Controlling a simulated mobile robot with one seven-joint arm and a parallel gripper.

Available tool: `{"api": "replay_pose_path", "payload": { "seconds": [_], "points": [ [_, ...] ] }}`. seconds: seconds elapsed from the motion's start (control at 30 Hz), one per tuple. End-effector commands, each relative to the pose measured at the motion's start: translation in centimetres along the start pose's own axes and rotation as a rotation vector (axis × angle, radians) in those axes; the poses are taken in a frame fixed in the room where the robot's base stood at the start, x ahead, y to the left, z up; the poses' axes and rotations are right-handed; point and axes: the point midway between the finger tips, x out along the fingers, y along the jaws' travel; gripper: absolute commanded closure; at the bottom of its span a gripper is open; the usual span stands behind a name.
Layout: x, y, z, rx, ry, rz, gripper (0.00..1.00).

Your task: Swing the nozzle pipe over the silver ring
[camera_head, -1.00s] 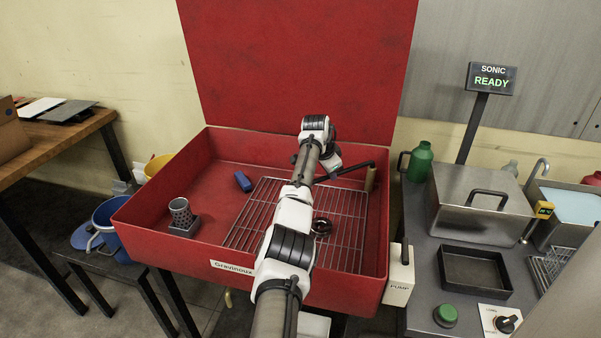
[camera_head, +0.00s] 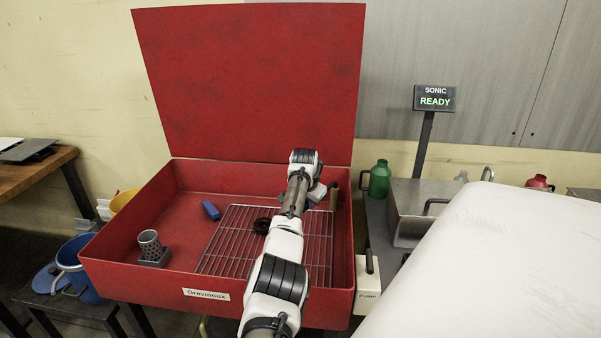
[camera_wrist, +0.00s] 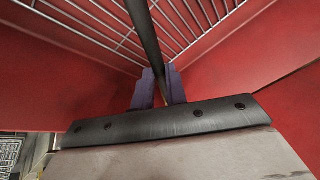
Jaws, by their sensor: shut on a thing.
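My gripper (camera_wrist: 158,90) is shut on the dark nozzle pipe (camera_wrist: 144,38), which runs between its purple-blue fingers above the wire rack. In the head view the gripper is mostly hidden behind my arm, at the right back of the red basin, close to the tan handle-like upright (camera_head: 333,196). A dark ring (camera_head: 262,226) lies on the rack, left of my arm. The shiny ring seen earlier right of my arm is not visible now; my arm covers that part of the rack. I cannot tell surely which ring is the silver one.
The red basin (camera_head: 110,272) has its lid raised behind. A green bottle (camera_head: 379,178) stands right of the basin. A large white shape covers the lower right.

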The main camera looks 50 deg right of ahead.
Motion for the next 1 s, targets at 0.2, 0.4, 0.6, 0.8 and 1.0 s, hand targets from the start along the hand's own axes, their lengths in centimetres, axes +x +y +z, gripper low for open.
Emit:
{"api": "replay_pose_path", "payload": {
  "seconds": [0.2, 0.4, 0.6, 0.8, 1.0],
  "points": [
    [-0.1, 0.0, -0.1, -0.001, 0.001, -0.001, 1.0],
    [-0.1, 0.0, -0.1, 0.0, 0.001, -0.001, 0.76],
    [0.0, 0.0, 0.0, 0.0, 0.001, 0.0, 0.64],
    [-0.1, 0.0, 0.0, 0.0, 0.001, 0.0, 0.64],
    [-1.1, -0.1, -0.1, -0.001, 0.003, -0.001, 0.64]
  ]
}}
